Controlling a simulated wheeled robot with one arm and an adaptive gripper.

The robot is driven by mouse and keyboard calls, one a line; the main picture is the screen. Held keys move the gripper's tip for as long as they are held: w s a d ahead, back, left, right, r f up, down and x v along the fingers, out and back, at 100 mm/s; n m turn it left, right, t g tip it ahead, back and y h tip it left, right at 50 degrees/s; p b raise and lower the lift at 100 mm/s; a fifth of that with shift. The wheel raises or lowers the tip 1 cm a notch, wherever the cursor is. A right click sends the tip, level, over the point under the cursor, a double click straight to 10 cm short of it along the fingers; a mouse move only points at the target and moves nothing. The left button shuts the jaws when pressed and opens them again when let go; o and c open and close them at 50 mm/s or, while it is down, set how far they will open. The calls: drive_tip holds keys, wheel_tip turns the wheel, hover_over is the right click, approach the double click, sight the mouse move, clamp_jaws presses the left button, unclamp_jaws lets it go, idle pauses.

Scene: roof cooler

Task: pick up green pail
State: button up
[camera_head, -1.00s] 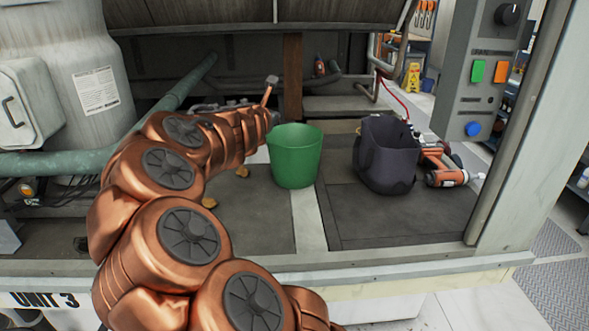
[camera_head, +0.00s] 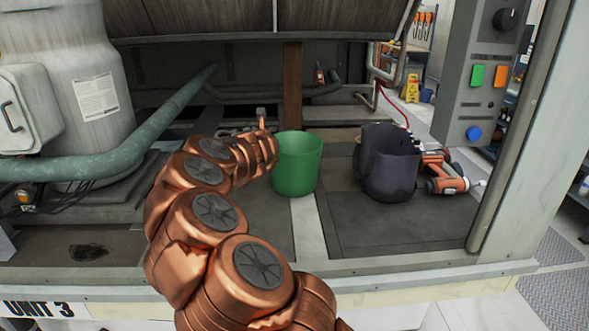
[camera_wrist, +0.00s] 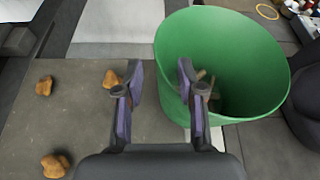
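The green pail (camera_head: 297,168) stands upright on the deck in the middle of the head view. In the wrist view the pail (camera_wrist: 255,60) is at the upper right, its open mouth facing the camera, with some small brownish things inside. My gripper (camera_wrist: 161,83) is open, with one finger left of the pail's left wall and the other overlapping the pail's mouth. The wall passes between the fingers in the picture; I cannot tell whether the fingertips are below the rim. In the head view my arm hides most of the gripper, just left of the pail.
A dark grey bucket (camera_head: 388,165) stands right of the pail, with an orange tool (camera_head: 447,180) beside it. Several brown lumps (camera_wrist: 54,165) lie on the deck left of my gripper. A green pipe (camera_head: 140,150) and a brown post (camera_head: 292,85) stand behind.

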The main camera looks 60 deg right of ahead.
drive_tip(key=shift+p+x, duration=0.35)
drive_tip(key=shift+x, duration=1.9)
drive_tip(key=shift+a+f, duration=0.1)
drive_tip(key=shift+f, duration=0.05)
drive_tip(key=shift+c, duration=0.2)
clamp_jaws()
